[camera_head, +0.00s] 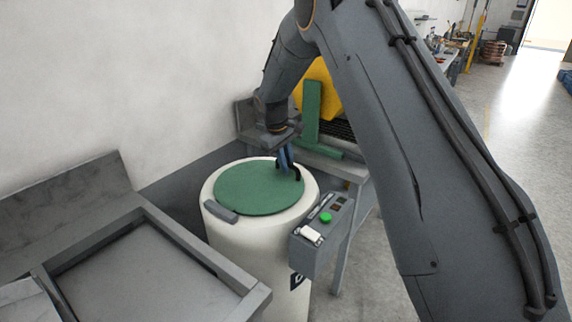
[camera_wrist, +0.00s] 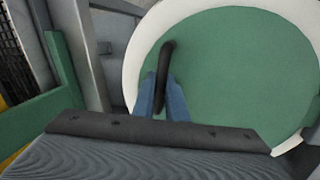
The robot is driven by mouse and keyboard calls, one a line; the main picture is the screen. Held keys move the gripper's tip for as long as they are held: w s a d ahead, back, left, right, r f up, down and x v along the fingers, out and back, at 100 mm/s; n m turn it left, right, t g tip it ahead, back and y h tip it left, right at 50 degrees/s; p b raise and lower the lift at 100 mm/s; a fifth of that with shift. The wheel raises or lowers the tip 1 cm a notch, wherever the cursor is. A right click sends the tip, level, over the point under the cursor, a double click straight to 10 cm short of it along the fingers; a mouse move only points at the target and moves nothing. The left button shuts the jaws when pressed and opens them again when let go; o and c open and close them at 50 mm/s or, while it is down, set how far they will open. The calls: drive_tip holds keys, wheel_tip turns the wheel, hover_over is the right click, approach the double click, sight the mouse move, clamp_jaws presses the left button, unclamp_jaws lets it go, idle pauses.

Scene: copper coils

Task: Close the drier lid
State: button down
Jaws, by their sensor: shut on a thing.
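The drier is a white round drum (camera_head: 250,253) with a green round lid (camera_head: 250,188) lying flat over its top, inside the white rim. A grey hinge piece (camera_head: 221,212) sits at the lid's near left edge. A black handle (camera_head: 297,172) stands on the lid's far right side. My gripper (camera_head: 286,160) is above that side with its blue fingers down at the handle. In the wrist view the fingers (camera_wrist: 162,98) are shut on the black handle (camera_wrist: 165,62), with the green lid (camera_wrist: 230,65) behind it. The fingers partly hide the handle.
A grey control box (camera_head: 322,235) with a green button is fixed to the drum's right front. A grey metal sink or table (camera_head: 150,275) stands at the left. A green and yellow machine (camera_head: 313,110) stands behind. The wall is close behind the drum; open floor lies at the right.

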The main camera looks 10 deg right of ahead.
drive_tip(key=shift+s+f, duration=0.1)
drive_tip(key=shift+f, duration=0.3)
drive_tip(key=c, duration=1.8)
unclamp_jaws()
drive_tip(key=shift+d+f, duration=0.15)
drive_tip(key=shift+o, duration=0.2)
drive_tip(key=shift+s, duration=0.1)
drive_tip(key=shift+a, duration=0.2)
drive_tip(key=w+b+v, duration=0.1)
drive_tip(key=b+v, duration=0.1)
drive_tip(key=v, duration=0.6)
drive_tip(key=shift+s+r, duration=0.25)
drive_tip(key=shift+r, duration=0.1)
drive_tip(key=shift+d, duration=0.1)
drive_tip(key=s+d+f+m, duration=0.1)
drive_tip(key=s+d+m, duration=0.1)
drive_tip(key=s, duration=1)
drive_tip(key=s+d+f+m+y, duration=0.1)
drive_tip(key=s+d+f+m, duration=0.1)
drive_tip(key=s, duration=1)
drive_tip(key=s+d+f+m+y, duration=0.1)
drive_tip(key=s+d, duration=0.3)
drive_tip(key=s, duration=0.8)
drive_tip(key=shift+s+f+m+g, duration=0.4)
drive_tip(key=shift+f+m, duration=0.1)
drive_tip(key=shift+m, duration=0.4)
